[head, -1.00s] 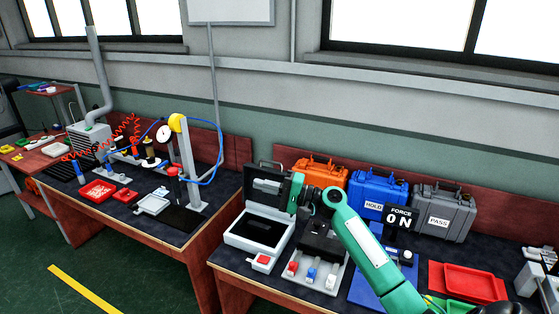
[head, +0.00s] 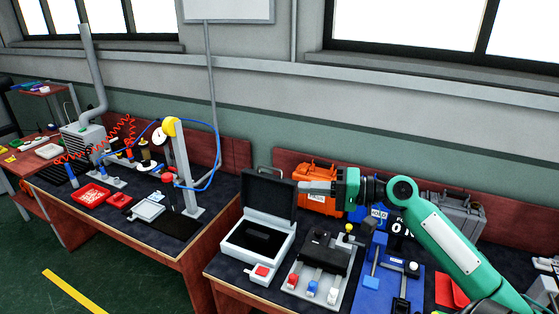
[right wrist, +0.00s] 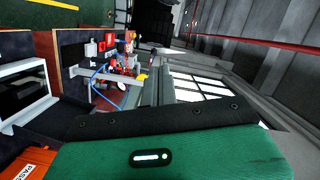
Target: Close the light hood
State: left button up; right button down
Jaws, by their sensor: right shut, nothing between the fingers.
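The light hood's grey base (head: 231,245) with its dark recess sits on the near bench. Its dark lid (head: 268,190) stands open, upright at the back of the base. My right gripper (head: 303,187) is shut and empty. Its grey fingers point left at the lid's right edge, in front of the orange case; I cannot tell whether they touch the lid. In the right wrist view the light hood (right wrist: 22,92) shows at the left edge, while the dark and green gripper body fills the bottom. My left gripper is not in view.
An orange case (head: 318,173) stands behind my gripper, with blue and grey cases to its right. A black fixture with red, blue and white buttons (head: 312,288) sits right of the hood. A small box with a red button (head: 262,271) stands in front.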

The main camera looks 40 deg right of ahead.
aim_at(268, 193)
jog(key=i+l, duration=0.65)
jog(key=l, duration=0.15)
jog(key=i+l, duration=0.7)
jog(key=l, duration=0.15)
